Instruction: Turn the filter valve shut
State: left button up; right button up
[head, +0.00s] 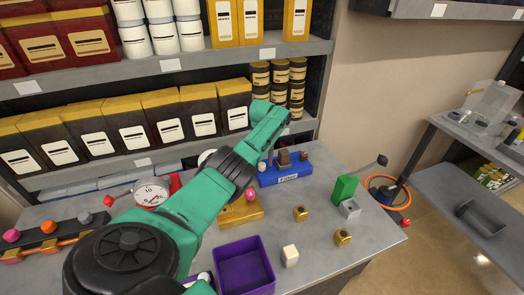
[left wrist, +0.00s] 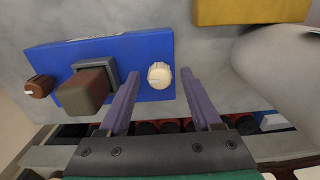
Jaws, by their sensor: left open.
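A blue box (head: 284,177) with a white label stands on the grey table, right of centre in the head view. In the left wrist view the blue box (left wrist: 130,58) carries a cream round knob (left wrist: 159,75), a square brown block in a grey frame (left wrist: 88,85) and a small brown knob (left wrist: 38,87). I take the cream knob for the filter valve. My left gripper (left wrist: 160,84) is open, its purple fingertips on either side of the cream knob with a gap visible on both sides. Depth to the knob is unclear. My right gripper is not in view.
A purple tray (head: 219,273), gold cubes (head: 300,213), a white cube (head: 289,256) and a green block (head: 344,188) are on the table. Stocked shelves (head: 165,68) rise close behind the table.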

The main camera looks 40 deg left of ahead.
pick_arm(q)
jog(key=c, duration=0.3)
jog(key=shift+a, duration=0.1)
jog(key=c, duration=0.5)
grip_shut()
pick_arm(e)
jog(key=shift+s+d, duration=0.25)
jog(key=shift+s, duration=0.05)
